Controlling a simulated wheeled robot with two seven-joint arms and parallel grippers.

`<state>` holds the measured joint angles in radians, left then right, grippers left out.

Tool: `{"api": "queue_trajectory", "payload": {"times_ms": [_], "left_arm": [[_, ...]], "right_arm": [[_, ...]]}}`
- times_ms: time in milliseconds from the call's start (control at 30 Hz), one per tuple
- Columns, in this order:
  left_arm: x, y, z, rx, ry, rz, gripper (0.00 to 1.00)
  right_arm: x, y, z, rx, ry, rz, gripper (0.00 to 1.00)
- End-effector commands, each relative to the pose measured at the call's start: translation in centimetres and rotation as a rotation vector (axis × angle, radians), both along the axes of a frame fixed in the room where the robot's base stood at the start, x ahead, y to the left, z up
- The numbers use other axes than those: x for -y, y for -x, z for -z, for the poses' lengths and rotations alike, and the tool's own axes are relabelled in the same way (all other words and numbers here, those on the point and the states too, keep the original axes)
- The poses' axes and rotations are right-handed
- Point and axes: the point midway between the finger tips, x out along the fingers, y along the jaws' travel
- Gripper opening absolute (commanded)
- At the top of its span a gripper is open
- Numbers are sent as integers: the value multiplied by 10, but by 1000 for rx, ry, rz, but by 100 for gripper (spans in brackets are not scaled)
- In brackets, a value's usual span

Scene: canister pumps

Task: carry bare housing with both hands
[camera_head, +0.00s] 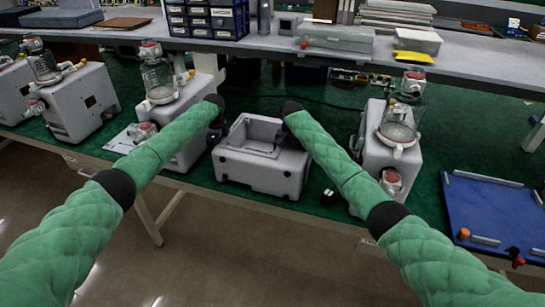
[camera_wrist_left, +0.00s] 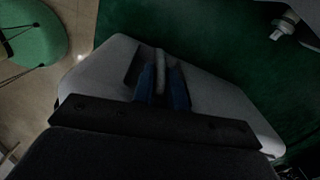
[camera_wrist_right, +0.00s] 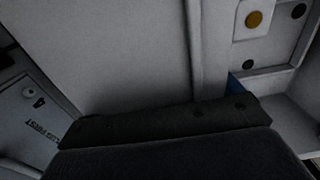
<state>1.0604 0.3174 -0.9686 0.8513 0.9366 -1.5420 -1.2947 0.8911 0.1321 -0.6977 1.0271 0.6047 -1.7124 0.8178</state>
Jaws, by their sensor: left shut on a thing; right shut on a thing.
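The bare housing (camera_head: 262,170) is a light grey, open-topped box on the green bench mat, near the front edge in the head view. My left gripper (camera_wrist_left: 162,88) is shut on a raised grip on the housing's side wall (camera_wrist_left: 100,75), with blue fingers either side of it. My right gripper (camera_head: 290,118) is at the housing's right side in the head view. In the right wrist view a blue finger (camera_wrist_right: 236,85) shows against a grey surface of the housing (camera_wrist_right: 110,45); the rest of the right grip is hidden.
Canister pumps stand close on both sides, one at left (camera_head: 160,85) and one at right (camera_head: 392,150). A blue tray (camera_head: 500,215) lies at the far right. A shelf (camera_head: 470,60) with drawers (camera_head: 205,18) runs behind.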

Motion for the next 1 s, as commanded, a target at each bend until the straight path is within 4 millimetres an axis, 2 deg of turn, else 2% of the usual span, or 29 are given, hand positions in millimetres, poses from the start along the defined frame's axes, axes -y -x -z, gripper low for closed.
{"api": "queue_trajectory", "payload": {"times_ms": [1000], "left_arm": [[0,-1,-51,2,1,0,0]], "right_arm": [[-1,0,-51,1,-1,-4,20]]}}
